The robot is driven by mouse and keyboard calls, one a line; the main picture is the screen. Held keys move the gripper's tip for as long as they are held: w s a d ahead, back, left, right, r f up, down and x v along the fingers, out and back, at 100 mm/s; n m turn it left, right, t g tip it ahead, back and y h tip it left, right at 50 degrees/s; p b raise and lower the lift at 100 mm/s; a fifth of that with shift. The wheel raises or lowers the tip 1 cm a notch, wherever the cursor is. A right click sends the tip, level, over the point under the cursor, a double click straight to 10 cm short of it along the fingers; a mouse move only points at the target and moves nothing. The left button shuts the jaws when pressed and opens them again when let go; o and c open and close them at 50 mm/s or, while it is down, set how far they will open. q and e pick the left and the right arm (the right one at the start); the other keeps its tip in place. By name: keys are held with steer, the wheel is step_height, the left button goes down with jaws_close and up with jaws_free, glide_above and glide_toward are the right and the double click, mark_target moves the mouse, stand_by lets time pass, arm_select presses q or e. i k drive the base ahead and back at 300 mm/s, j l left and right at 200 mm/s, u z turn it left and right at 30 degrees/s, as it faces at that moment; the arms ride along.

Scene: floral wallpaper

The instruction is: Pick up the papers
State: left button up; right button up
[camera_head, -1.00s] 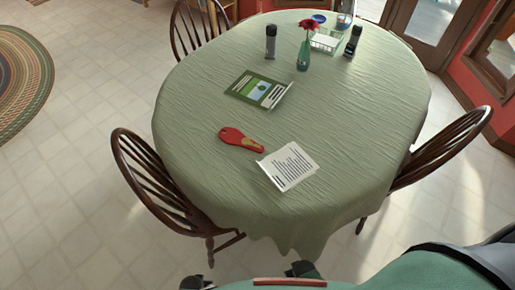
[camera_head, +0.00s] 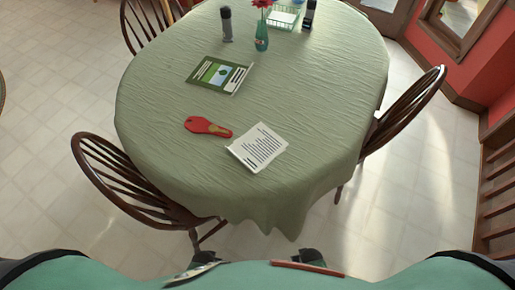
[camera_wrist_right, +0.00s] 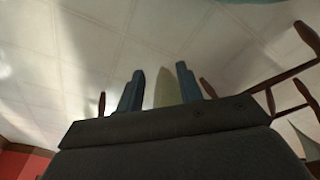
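A white sheet of paper with printed text (camera_head: 258,147) lies near the front edge of the table. A green leaflet with a picture and white text areas (camera_head: 218,75) lies farther back and to the left. Neither is touched by a gripper.
The oval table has a green cloth (camera_head: 300,110). A red paddle-shaped object (camera_head: 207,126) lies between the papers. At the back stand a dark-topped bottle (camera_head: 226,24), a flower vase (camera_head: 262,38) and a green basket (camera_head: 284,18). Chairs stand at left (camera_head: 110,180) and right (camera_head: 405,105).

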mark_target(258, 147)
steer(key=k+l+z, duration=0.25)
steer(key=k+l, duration=0.75)
